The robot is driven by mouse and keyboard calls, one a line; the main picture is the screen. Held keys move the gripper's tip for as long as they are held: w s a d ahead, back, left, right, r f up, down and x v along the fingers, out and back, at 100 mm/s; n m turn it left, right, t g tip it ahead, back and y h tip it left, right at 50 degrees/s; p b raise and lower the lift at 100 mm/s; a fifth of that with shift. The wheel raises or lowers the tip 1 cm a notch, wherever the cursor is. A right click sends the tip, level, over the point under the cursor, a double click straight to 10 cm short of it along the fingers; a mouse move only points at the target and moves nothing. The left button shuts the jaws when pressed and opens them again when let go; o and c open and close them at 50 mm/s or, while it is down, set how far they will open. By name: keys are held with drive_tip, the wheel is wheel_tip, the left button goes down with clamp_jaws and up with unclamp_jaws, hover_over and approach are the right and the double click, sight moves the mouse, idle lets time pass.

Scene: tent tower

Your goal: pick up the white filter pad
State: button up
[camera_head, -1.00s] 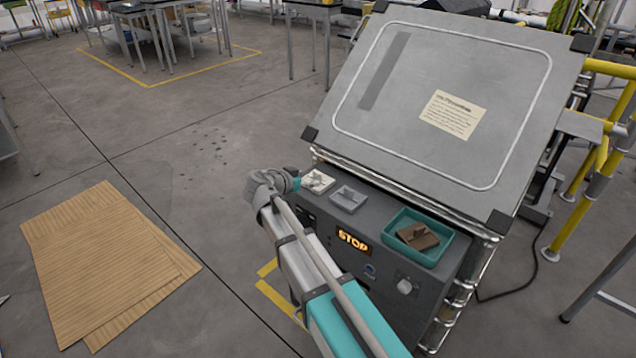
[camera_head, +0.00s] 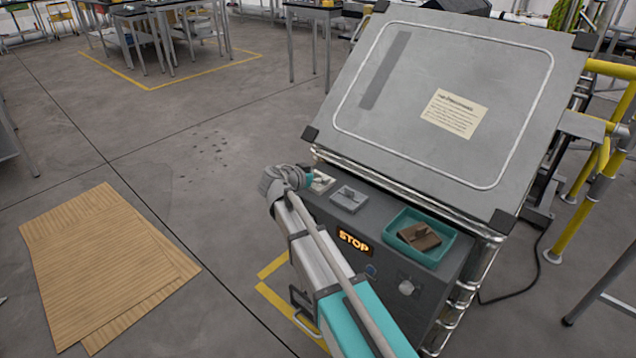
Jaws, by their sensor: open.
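The white filter pad (camera_head: 322,183) lies at the left end of the dark machine's front ledge, with a small raised tab on top. My arm's end partly covers its left side. My gripper (camera_head: 308,176) is at the pad's left edge, open; its fingers are mostly hidden behind my wrist. I cannot tell whether they touch the pad or are around its tab.
A grey pad (camera_head: 349,198) lies just right of the white one. A teal tray (camera_head: 447,248) holding a brown pad (camera_head: 418,236) sits further right. The large tilted grey lid (camera_head: 430,60) rises behind the ledge. Cardboard sheets (camera_head: 100,260) lie on the floor.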

clamp_jaws()
idle(0.3)
drive_tip(key=shift+r, duration=0.15)
wheel_tip(320, 180, up, 2)
drive_tip(key=p, duration=0.2)
drive_tip(key=shift+r+p, duration=0.25)
drive_tip(key=shift+p, duration=0.1)
drive_tip(key=s+d+r+p, duration=0.3)
drive_tip(key=s+r+p, duration=0.7)
drive_tip(key=s, duration=0.3)
drive_tip(key=shift+s+r, duration=0.15)
drive_tip(key=shift+s, duration=0.2)
